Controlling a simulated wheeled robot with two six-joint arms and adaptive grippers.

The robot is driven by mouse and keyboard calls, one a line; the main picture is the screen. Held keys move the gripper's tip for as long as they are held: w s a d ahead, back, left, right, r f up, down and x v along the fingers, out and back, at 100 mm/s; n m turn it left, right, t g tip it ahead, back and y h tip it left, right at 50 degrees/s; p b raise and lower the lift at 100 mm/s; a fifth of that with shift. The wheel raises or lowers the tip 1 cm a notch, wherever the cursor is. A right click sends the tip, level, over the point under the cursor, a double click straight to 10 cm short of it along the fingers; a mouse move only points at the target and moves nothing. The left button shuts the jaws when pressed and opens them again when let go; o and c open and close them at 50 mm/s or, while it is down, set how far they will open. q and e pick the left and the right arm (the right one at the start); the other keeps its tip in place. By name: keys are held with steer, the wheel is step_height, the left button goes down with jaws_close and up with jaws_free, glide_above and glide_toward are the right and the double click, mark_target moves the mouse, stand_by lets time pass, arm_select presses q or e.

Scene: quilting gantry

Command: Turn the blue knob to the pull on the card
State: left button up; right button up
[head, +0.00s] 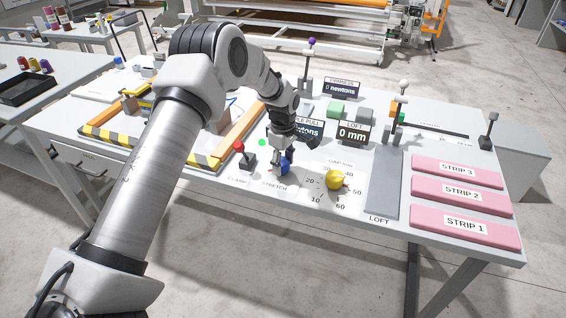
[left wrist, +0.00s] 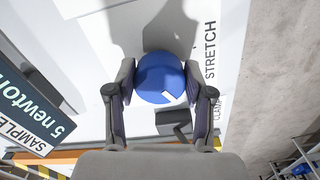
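The blue knob (head: 284,166) stands by the STRETCH label at the table's front. In the left wrist view the knob (left wrist: 160,78) is round with a white mark on its rim towards the gripper. My left gripper (head: 281,160) is over it, one finger on each side, and the fingertips appear to press against its sides. A dark pull display (head: 308,130) is partly hidden behind my gripper; in the left wrist view the display (left wrist: 34,112) reads 5 newtons. My right gripper is not in view.
A red-topped lever (head: 243,152) stands close left of the knob, a yellow knob (head: 336,179) with a number dial to the right. A LOFT display (head: 354,133) reads 0 mm. Pink strips (head: 460,192) lie at right. A striped frame (head: 150,146) is at left.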

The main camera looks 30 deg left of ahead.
arm_select(q)
steer(key=shift+s+f+m, duration=0.15)
steer(key=shift+m, duration=0.15)
steer(key=shift+m+p, duration=0.45)
steer(key=shift+m, duration=0.35)
steer(key=m, duration=0.2)
steer(key=shift+s+m+p, duration=0.15)
steer(key=shift+m+p, duration=0.15)
steer(key=shift+p, duration=0.1)
steer(key=m, duration=0.2)
steer(key=shift+m, duration=0.3)
steer(key=m, duration=0.3)
steer(key=shift+s+a+f+m+p, duration=0.1)
steer(key=shift+s+m+p, duration=0.05)
steer(key=shift+m+p, duration=0.25)
steer(key=m, duration=0.6)
steer(key=shift+a, duration=0.15)
steer(key=m, duration=0.6)
steer(key=shift+a+m+b, duration=0.2)
steer(key=shift+m+b, duration=0.1)
steer(key=shift+b, duration=0.05)
